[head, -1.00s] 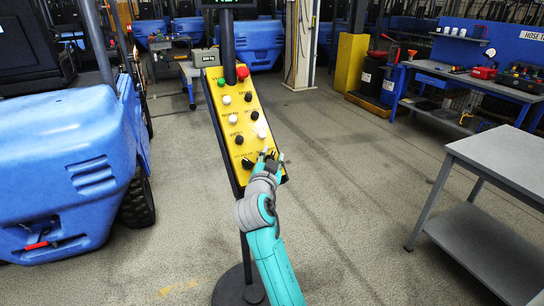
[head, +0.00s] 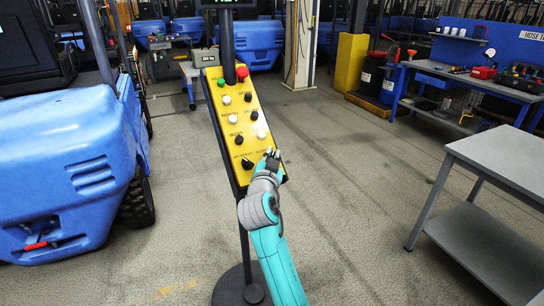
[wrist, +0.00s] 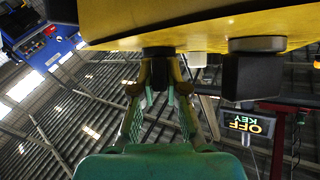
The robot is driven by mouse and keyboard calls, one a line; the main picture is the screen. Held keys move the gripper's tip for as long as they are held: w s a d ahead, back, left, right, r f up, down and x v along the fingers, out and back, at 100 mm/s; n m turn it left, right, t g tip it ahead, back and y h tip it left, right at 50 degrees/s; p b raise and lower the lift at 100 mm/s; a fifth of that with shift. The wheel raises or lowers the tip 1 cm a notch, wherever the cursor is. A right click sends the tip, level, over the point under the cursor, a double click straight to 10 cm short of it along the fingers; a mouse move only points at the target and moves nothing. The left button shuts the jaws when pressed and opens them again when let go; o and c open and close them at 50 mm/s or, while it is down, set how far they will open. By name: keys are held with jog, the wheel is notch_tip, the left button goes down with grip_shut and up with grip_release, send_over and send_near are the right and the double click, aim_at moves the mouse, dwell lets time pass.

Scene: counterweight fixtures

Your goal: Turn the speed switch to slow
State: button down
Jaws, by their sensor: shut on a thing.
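The yellow control panel (head: 236,115) stands tilted on a black post, with several buttons and black knobs on its face; it fills the top of the wrist view (wrist: 200,22). My gripper (head: 270,157) is at the panel's lower right corner. In the wrist view its fingers (wrist: 160,82) are closed around a dark switch knob (wrist: 158,51) on the panel face. The gripper hides this knob in the head view, and I cannot read its label or tell its setting. Another black knob (head: 247,163) is just left of my gripper.
A dark display (wrist: 248,124) reads OFF KEY, upside down in the wrist view. A white button (head: 261,134) is just above my gripper. A blue forklift (head: 70,150) stands at left, a grey table (head: 505,155) at right. The floor between is clear.

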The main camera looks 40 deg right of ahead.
jog(key=n+t+y, duration=0.3)
jog(key=n, duration=0.2)
jog(key=shift+t, duration=0.4)
jog(key=n+t+y, duration=0.1)
jog(key=n+y, duration=0.1)
jog(key=n, duration=0.1)
jog(key=n+t+y, duration=0.1)
jog(key=n+y, duration=0.2)
jog(key=shift+t, duration=0.3)
jog(key=n+y, duration=0.6)
jog(key=y, duration=0.1)
jog(key=shift+n, duration=0.3)
jog(key=shift+a+n+g+y, duration=0.1)
jog(key=shift+n+g+y, duration=0.6)
jog(key=shift+n+y, duration=1.3)
jog(key=shift+n, duration=0.4)
jog(key=shift+f, duration=0.1)
jog(key=c, duration=1.2)
grip_release()
